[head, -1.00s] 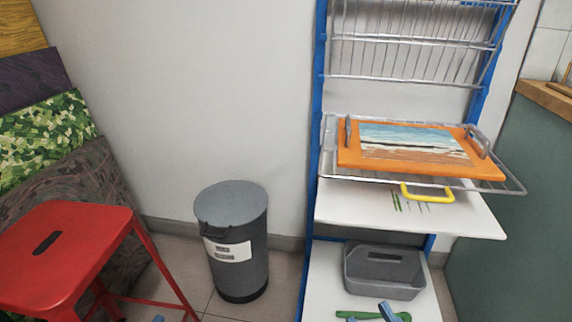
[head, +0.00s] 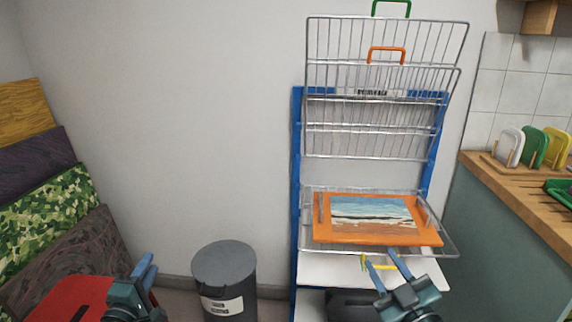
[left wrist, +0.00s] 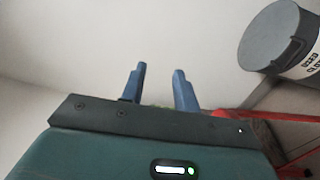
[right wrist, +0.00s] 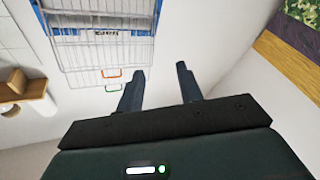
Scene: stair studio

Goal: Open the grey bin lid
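The grey bin (head: 226,293) stands on the floor against the wall, its round lid (head: 224,261) lying shut on top. A white label is on its front. The bin also shows at the upper right of the left wrist view (left wrist: 268,35), with a dark handle at the lid's edge. My left gripper (head: 147,268) is open and empty, left of the bin and over the red stool. My right gripper (head: 379,262) is open and empty, in front of the rack's lower shelves and well right of the bin. The bin's base is cut off in the head view.
A blue-framed wire rack (head: 297,180) stands right of the bin, with an orange-framed painting (head: 375,240) on a lowered shelf. The red stool (head: 65,300) is at lower left, near patterned boards (head: 40,205). A wooden counter (head: 510,190) is at right.

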